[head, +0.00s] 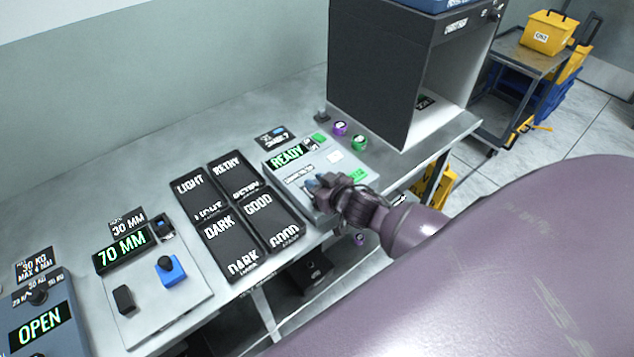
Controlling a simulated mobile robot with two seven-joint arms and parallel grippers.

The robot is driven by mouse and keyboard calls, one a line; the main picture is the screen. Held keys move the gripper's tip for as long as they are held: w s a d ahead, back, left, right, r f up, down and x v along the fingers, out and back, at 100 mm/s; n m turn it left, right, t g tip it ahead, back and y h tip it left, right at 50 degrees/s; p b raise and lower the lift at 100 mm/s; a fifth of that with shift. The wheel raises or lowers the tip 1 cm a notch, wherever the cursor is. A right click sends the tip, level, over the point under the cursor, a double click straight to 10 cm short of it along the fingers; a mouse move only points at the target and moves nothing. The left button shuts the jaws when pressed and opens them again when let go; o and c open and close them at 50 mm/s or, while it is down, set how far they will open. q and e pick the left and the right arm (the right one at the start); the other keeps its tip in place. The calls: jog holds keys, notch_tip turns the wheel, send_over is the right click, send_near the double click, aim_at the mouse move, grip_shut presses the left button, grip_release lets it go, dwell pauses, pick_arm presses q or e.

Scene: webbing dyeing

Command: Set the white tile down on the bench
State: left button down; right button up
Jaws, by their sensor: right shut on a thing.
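My right gripper (315,186) reaches in from the right and is over the front part of the grey instrument (278,161) whose display reads READY. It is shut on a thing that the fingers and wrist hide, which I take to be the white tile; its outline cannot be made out. A small white square (335,156) shows on the instrument's top, and I cannot tell if it is a label. The grey bench (150,180) runs along the wall. My left gripper is not in view.
Four black trays (222,238) marked LIGHT, RETRY, DARK and GOOD lie left of the instrument. A purple-topped item (340,128) and a green-topped one (359,143) stand behind it, near a grey cabinet (375,85). The bench behind the trays is clear.

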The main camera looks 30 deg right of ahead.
jog(key=shift+f, duration=0.15)
jog(key=o, duration=0.9)
jog(key=shift+o, duration=0.2)
